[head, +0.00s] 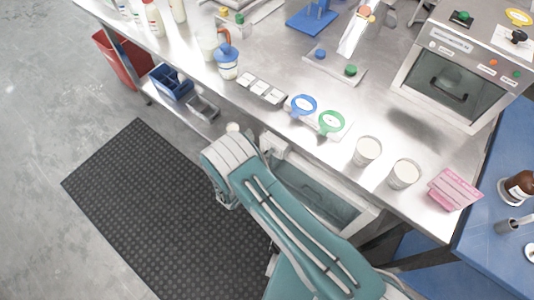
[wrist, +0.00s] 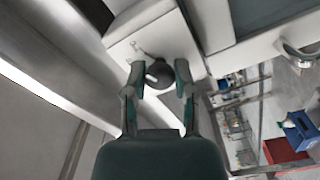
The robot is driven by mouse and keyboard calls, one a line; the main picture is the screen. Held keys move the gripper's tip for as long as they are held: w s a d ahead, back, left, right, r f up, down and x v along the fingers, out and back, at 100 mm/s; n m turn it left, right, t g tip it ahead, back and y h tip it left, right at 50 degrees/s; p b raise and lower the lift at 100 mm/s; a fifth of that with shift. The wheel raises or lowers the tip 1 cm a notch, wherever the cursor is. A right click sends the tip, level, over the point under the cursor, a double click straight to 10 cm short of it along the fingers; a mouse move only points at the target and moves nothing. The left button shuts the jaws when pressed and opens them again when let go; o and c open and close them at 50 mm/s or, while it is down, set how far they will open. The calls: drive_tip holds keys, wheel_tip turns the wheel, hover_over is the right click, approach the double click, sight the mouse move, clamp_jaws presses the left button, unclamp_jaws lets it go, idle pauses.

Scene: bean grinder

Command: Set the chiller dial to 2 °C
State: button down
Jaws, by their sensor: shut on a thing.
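The chiller dial (wrist: 159,75) is a dark round knob with a small pale mark, on a white panel (wrist: 128,46) in the wrist view. My gripper (wrist: 160,80) is shut on the dial, one finger on its left and one on its right. Scale marks on the panel are too small to read, so I cannot tell the setting. In the head view the chiller (head: 325,200) is a white unit with a glass front under the bench, partly covered by my arm. The dial and my gripper are hidden there.
The steel bench (head: 390,108) overhangs the chiller. Two white cups (head: 404,174) and a pink rack (head: 452,190) stand near its front edge. Blue (head: 302,105) and green (head: 331,122) rings lie above the chiller. A black mat (head: 150,200) covers the floor at left.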

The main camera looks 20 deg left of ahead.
drive_tip(key=shift+s+d+f+m, duration=0.1)
drive_tip(key=shift+d+f+m, duration=0.15)
drive_tip(key=shift+m, duration=0.25)
drive_tip(key=shift+c, duration=2.3)
unclamp_jaws()
drive_tip(key=shift+f, duration=0.1)
drive_tip(key=shift+o, duration=0.3)
drive_tip(key=shift+a, duration=0.15)
drive_tip(key=shift+a+r, duration=0.1)
drive_tip(key=shift+r, duration=0.1)
drive_tip(key=v, duration=1.1)
drive_tip(key=shift+s, duration=0.35)
drive_tip(key=shift+s+a, duration=0.1)
drive_tip(key=shift+a, duration=0.05)
